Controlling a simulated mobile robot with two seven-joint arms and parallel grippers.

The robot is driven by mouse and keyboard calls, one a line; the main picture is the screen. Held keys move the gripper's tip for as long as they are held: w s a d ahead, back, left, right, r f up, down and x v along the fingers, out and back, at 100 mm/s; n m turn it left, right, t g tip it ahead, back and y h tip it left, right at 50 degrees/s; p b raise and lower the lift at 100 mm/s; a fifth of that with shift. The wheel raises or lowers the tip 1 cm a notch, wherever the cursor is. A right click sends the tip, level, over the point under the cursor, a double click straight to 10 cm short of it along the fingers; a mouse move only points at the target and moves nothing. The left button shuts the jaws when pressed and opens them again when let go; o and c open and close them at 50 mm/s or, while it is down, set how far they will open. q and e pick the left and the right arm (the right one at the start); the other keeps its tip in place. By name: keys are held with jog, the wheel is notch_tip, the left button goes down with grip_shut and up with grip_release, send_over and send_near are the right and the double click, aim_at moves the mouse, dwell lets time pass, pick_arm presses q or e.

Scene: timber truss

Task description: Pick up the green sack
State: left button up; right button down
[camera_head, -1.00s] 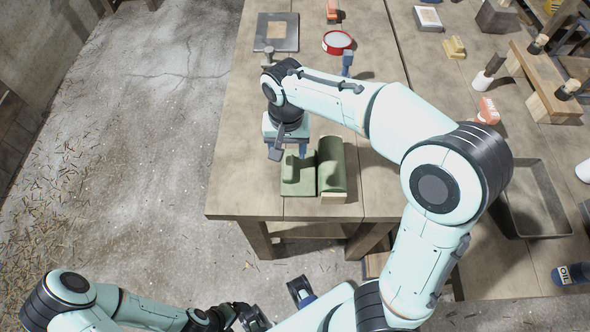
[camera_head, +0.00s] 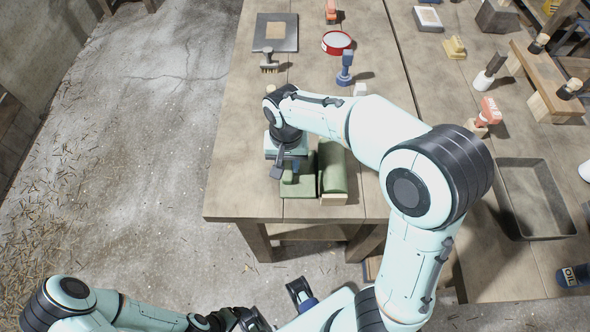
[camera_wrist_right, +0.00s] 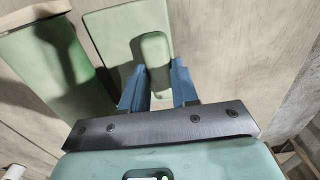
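Two green pieces lie side by side at the near edge of the wooden table. One is a flat green piece with a raised rounded grip, which I take to be the green sack (camera_head: 299,187); it also shows in the right wrist view (camera_wrist_right: 120,35). My right gripper (camera_head: 291,173) is right over it, pointing down. In the right wrist view its two blue fingers (camera_wrist_right: 158,95) are apart, one on each side of the raised grip's near end; contact is unclear. My left gripper (camera_head: 245,319) is low at the bottom, away from the table, its fingers unclear.
A rounded green block (camera_head: 333,172) lies close beside the flat piece. Behind are a brush (camera_head: 269,63), a blue-handled tool (camera_head: 345,69), a red round tin (camera_head: 337,42) and a small white block (camera_head: 360,89). An empty dark tray (camera_head: 537,200) lies at the right.

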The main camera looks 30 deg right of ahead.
aim_at(287, 166)
pick_arm(q)
jog(key=w+r+p, duration=0.1)
jog(key=r+p, duration=0.2)
jog(key=w+r+p, duration=0.1)
jog(key=r, duration=0.1)
jog(key=shift+w+r+p, duration=0.2)
jog(key=shift+w+p, duration=0.1)
jog(key=shift+p, duration=0.05)
pick_arm(e)
notch_tip(287, 166, up, 21)
jog(key=shift+f, duration=0.2)
pick_arm(q)
jog(key=shift+w+r, duration=0.1)
jog(key=shift+t, duration=0.4)
jog(key=shift+w+r+p, duration=0.8)
jog(key=shift+r, duration=0.2)
jog(key=shift+w+r+p, duration=0.8)
jog(key=shift+r, duration=0.2)
pick_arm(e)
jog(key=w+a+r, duration=0.2)
jog(key=w+a, duration=0.1)
jog(key=a, duration=0.2)
jog(key=shift+w, duration=0.1)
